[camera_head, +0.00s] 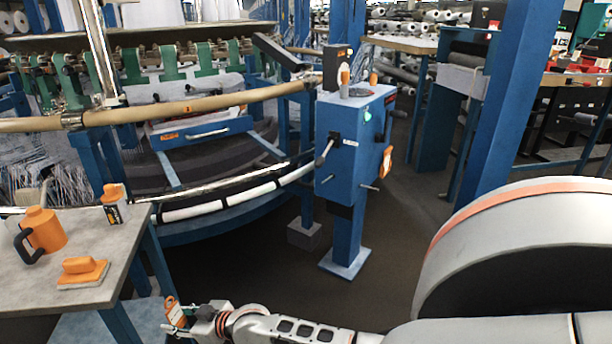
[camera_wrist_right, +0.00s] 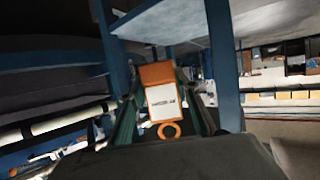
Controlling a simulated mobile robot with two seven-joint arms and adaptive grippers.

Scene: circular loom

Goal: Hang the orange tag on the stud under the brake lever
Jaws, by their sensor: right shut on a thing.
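The orange tag (camera_head: 175,312) with a white label is held in my right gripper (camera_head: 184,322), low at the bottom of the head view. In the right wrist view the tag (camera_wrist_right: 160,98) sits between the two fingers, its orange ring toward the camera. The blue control box (camera_head: 355,150) stands on a post, well up and to the right of the gripper. A lever (camera_head: 325,153) with a black mount is on its front. Below it a short metal stud (camera_head: 327,180) sticks out, and another pin (camera_head: 369,187) is further right. My left gripper is out of view.
The loom's curved rail (camera_head: 240,195) lies behind. Open floor (camera_head: 400,270) lies in front of the post.

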